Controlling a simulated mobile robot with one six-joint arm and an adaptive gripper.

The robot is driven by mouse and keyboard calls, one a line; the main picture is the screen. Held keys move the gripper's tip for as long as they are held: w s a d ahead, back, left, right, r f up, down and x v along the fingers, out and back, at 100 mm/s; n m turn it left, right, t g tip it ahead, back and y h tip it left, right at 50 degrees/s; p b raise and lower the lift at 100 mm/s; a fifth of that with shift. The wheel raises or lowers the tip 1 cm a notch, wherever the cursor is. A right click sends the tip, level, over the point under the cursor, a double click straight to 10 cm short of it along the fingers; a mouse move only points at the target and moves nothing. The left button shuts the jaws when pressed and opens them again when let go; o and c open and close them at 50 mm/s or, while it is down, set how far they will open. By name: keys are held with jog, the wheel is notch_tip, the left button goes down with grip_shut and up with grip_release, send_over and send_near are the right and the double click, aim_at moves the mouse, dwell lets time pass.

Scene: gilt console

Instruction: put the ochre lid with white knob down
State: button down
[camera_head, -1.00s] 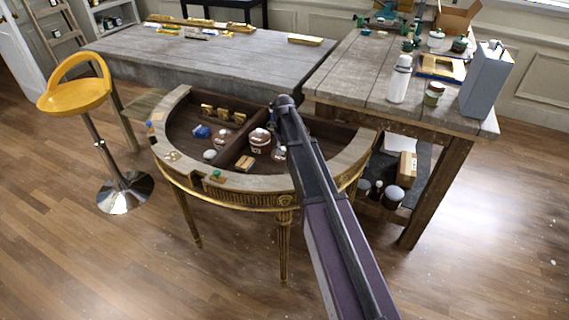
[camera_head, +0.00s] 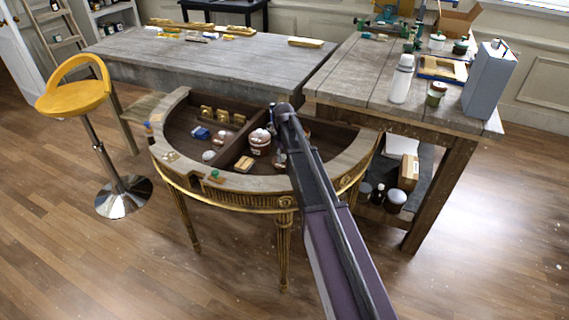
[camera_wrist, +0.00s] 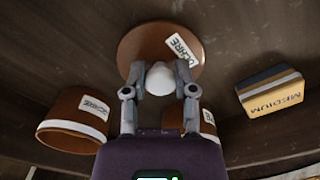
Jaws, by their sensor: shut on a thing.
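In the wrist view my gripper (camera_wrist: 163,80) is shut on the white knob (camera_wrist: 160,77) of a round brown-ochre lid (camera_wrist: 135,45). The lid has a white label at its right edge. Its disc lies beyond my fingertips, against the dark wood of the console's inside; I cannot tell whether it touches the wood. In the head view my arm covers the lid and most of my gripper, which reaches into the half-round gilt console (camera_head: 250,183).
A labelled brown jar (camera_wrist: 70,135) stands left of my gripper; another brown jar (camera_wrist: 210,122) is partly hidden behind it. A block marked MEDIUM (camera_wrist: 270,95) lies to the right. In the head view a dark divider splits the console, and a grey workbench (camera_head: 345,85) stands behind right.

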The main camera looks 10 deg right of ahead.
aim_at(284, 157)
jog(key=shift+f+b, duration=0.3)
jog(key=shift+f, duration=0.3)
jog(key=shift+f, duration=0.15)
jog(key=shift+c, duration=2.1)
grip_release()
notch_tip(284, 157, up, 12)
jog(key=p, duration=1.2)
jog(key=shift+r, duration=0.2)
jog(key=s+m, duration=0.3)
jog(key=s, duration=2.5)
jog(key=shift+s+m, duration=0.25)
jog(key=shift+m, duration=0.05)
